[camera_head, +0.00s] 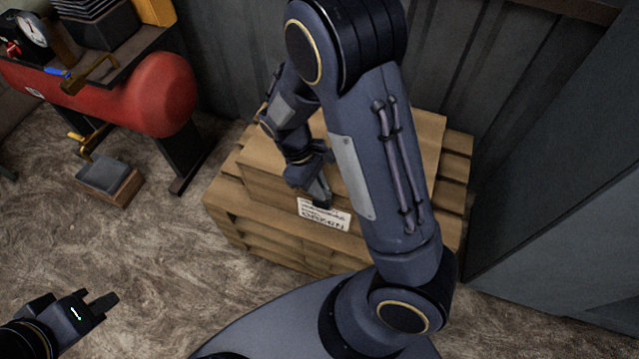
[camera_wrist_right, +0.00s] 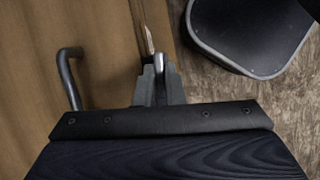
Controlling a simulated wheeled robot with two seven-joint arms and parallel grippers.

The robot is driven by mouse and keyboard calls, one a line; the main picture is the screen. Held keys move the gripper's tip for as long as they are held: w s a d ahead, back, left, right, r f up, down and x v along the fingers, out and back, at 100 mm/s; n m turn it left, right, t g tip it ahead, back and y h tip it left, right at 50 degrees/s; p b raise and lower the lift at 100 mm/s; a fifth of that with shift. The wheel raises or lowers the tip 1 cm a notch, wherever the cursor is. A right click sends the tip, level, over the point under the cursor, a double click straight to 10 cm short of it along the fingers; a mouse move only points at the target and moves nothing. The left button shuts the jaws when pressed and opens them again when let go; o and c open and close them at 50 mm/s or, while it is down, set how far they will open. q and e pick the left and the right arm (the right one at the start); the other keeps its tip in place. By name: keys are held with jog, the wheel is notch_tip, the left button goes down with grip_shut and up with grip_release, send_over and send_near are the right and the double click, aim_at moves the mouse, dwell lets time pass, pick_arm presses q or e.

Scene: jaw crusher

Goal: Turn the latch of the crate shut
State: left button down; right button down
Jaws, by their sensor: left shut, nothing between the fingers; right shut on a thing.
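The wooden crate (camera_head: 255,165) stands by the wall, with a white printed label (camera_head: 325,216) on its front. My right arm covers much of it. My right gripper (camera_head: 322,198) is at the front face beside the label. In the right wrist view the gripper (camera_wrist_right: 158,85) is shut on a small metal piece, which looks like the latch (camera_wrist_right: 157,62), at the crate's edge. The fingers hide most of it, so its angle cannot be told. A dark bent bar (camera_wrist_right: 66,75) is left of the fingers. My left gripper (camera_head: 103,304) is shut and empty over the floor.
A red tank (camera_head: 155,95) with a gauge (camera_head: 32,29) stands at the upper left. A small block with a grey top (camera_head: 108,175) lies on the floor before it. A grey metal panel (camera_head: 570,180) stands at the right. The floor at lower left is clear.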

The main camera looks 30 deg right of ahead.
jog(key=m+y+p, duration=0.1)
jog(key=m, duration=0.2)
jog(key=shift+d+r+m+g, duration=0.1)
jog(key=shift+m+g, duration=0.2)
jog(key=shift+g, duration=0.1)
jog(key=m+y+p, duration=0.2)
jog(key=m, duration=0.2)
jog(key=shift+d+m, duration=0.15)
jog(key=shift+m, duration=0.15)
jog(key=m, duration=0.2)
jog(key=m+y, duration=0.1)
jog(key=m, duration=0.1)
jog(key=shift+d+y+p, duration=0.1)
jog(key=shift+y+p, duration=0.2)
jog(key=shift+p, duration=0.1)
jog(key=shift+m+t+y+p, duration=0.15)
jog(key=shift+m+t+y, duration=0.2)
jog(key=shift+m, duration=0.75)
jog(key=shift+m+t+y+p, duration=0.2)
jog(key=shift+m+t, duration=0.25)
jog(key=shift+m, duration=0.65)
jog(key=c, duration=1.5)
grip_release()
